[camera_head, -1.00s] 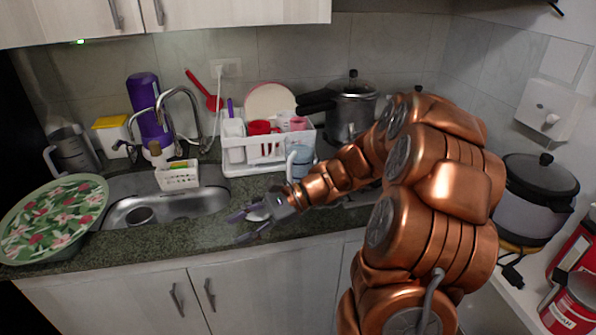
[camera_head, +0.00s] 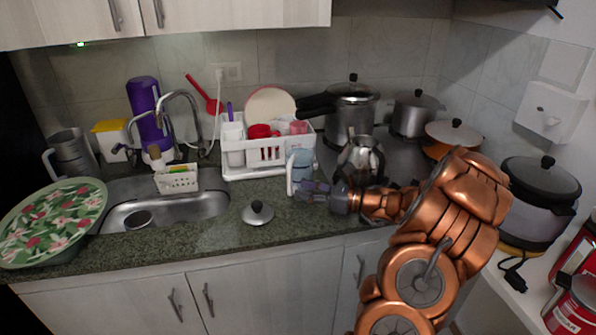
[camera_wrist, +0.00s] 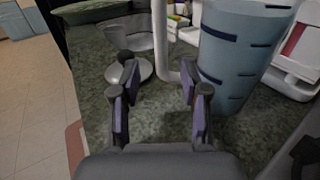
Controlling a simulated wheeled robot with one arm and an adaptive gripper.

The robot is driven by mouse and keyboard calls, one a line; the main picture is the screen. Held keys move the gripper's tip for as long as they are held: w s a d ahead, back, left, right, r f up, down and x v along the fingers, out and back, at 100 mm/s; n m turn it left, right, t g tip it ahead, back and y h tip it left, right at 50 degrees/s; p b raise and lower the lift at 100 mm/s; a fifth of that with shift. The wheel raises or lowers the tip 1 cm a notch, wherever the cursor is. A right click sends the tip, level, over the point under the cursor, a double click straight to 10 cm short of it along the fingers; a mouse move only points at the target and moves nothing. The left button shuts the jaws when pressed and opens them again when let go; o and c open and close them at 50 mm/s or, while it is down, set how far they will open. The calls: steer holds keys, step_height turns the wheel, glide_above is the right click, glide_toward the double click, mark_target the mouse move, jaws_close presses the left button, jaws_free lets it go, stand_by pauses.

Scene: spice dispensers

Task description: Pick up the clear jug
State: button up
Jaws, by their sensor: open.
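The clear jug (camera_head: 301,163), a bluish translucent cylinder with a pale handle on its left, stands upright on the counter right of the lone lid. In the wrist view the jug (camera_wrist: 240,48) shows dark marks on its side, right of centre, and its handle (camera_wrist: 158,30) rises ahead, between the lines of my fingers. My gripper (camera_head: 303,188) is at the jug's front, low over the counter, fingers pointing left. In the wrist view my gripper (camera_wrist: 160,95) is open, with nothing between its fingers. The jug's lower front is partly hidden by my gripper in the head view.
A pot lid (camera_head: 257,213) lies on the counter left of my gripper. A white dish rack (camera_head: 240,172) stands behind the jug, and a metal kettle (camera_head: 361,155) to its right. The sink (camera_head: 190,208) is at left. Counter in front of the sink is clear.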

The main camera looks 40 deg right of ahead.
mark_target(289, 187)
steer(key=shift+p+x, duration=0.75)
steer(key=shift+x, duration=1.85)
steer(key=shift+d+f, duration=0.1)
jaws_close()
